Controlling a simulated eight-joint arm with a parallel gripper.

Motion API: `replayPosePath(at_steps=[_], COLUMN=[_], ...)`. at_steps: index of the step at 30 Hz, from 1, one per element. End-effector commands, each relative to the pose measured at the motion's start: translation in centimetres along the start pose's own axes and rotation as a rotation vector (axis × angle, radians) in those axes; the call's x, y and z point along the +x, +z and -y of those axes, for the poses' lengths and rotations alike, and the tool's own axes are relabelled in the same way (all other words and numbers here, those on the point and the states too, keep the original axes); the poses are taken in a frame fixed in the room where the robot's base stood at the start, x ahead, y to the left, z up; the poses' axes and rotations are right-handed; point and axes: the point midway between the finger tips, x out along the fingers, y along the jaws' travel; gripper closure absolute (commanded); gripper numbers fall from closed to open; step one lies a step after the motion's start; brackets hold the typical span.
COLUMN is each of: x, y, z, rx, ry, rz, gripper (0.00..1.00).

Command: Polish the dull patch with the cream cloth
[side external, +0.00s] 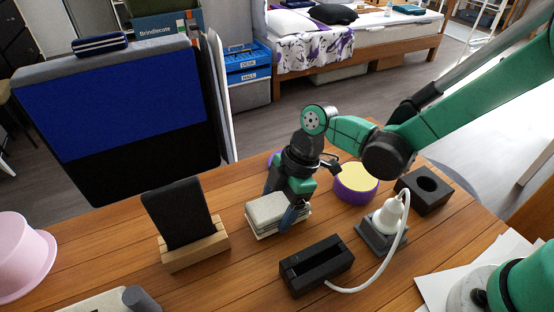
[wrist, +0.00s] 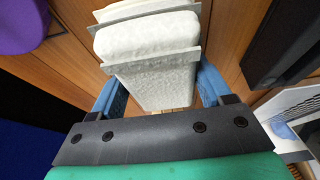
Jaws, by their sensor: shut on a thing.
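The cream cloth (side external: 264,212) is a thick folded pad with thin grey edges, at the middle of the wooden table. My gripper (side external: 279,203) points down over it, with one blue finger on each side. In the wrist view the cream cloth (wrist: 150,62) lies between the blue fingers of my gripper (wrist: 160,90), which is shut on it. The cloth is at or very close to the table top; I cannot tell if it touches. I cannot make out a dull patch in either view.
A purple round tin with a yellow top (side external: 355,184) stands behind right of the cloth. A white plug (side external: 387,217) with a cable, a black slotted box (side external: 316,265) and a black block with a hole (side external: 424,190) stand right. A dark panel in a wooden stand (side external: 195,248) is left.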

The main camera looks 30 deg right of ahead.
Motion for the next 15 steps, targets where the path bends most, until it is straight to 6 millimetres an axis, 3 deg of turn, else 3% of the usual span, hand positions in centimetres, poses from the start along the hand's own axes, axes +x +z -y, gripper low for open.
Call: replayPosePath(at_steps=[3,15], x=[-0.34,-0.29], y=[0.78,0.83], z=[0.0,0.01], rx=[0.0,-0.001], ry=[0.001,0.0], rz=[0.0,0.0], gripper=[0.71,0.71])
